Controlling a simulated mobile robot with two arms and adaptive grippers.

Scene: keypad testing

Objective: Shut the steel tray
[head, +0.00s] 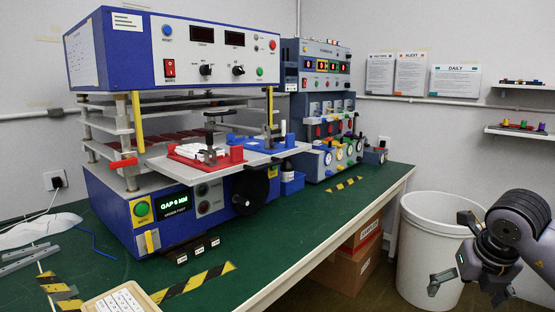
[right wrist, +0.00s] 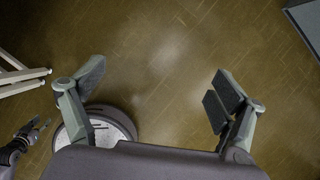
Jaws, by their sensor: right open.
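The steel tray (head: 258,158) is a flat light-grey plate that sticks out from the front of the blue and white press (head: 205,60), between its upper and lower housings. It carries a red fixture (head: 185,158) with a white part and a dark clamp, and a blue fixture (head: 260,144) with another clamp. My right gripper (head: 452,252) is at the lower right of the head view, beside the white bin and well away from the tray. Its two fingers stand wide apart and empty in the right wrist view (right wrist: 157,95). My left gripper is not in the head view.
The green bench (head: 320,203) holds the press and a second test unit (head: 318,70). A keypad (head: 120,302) lies at the front. A white bin (head: 425,215) stands right of the bench, with cardboard boxes (head: 350,270) below.

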